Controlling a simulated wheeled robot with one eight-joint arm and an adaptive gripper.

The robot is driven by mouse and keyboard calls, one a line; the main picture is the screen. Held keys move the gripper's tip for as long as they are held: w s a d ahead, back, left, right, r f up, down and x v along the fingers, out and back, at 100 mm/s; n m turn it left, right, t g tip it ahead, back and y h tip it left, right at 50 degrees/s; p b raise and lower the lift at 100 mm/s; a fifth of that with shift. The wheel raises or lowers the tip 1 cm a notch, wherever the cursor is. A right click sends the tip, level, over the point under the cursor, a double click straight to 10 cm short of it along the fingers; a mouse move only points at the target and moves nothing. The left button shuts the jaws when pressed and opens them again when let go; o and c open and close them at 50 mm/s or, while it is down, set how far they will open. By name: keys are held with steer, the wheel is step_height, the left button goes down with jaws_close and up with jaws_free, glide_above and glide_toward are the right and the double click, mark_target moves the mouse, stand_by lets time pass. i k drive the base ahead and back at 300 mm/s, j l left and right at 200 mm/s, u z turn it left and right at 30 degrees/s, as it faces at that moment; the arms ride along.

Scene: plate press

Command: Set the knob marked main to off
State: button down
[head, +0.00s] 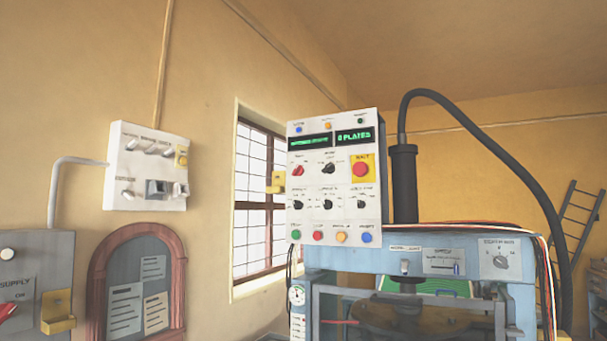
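A white control panel (335,218) stands upright at the centre of the head view. A red knob (297,170) sits at its upper left, with a small label above it too blurred to read. A black knob (328,168) is beside it, and a row of several smaller black knobs (327,204) is below. I cannot tell for sure which knob is marked main; the labels are too small. The pointer settings are also unclear. My gripper is not in view.
A red push button (360,169) on a yellow plate and two lit green displays (354,136) share the panel. A blue press (470,265) stands below right. A white switch box (148,165) and a grey supply box (36,270) are on the left.

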mark_target(298, 171)
steer(key=k, duration=1)
steer(key=i+j+z, duration=0.1)
steer(key=i+j, duration=0.15)
steer(key=i+j+z, duration=0.15)
steer(key=j, duration=0.3)
steer(key=i+j+z, duration=0.1)
steer(key=i+j, duration=0.25)
steer(key=i+j+z, duration=0.15)
steer(key=j, duration=0.3)
steer(key=i, duration=0.05)
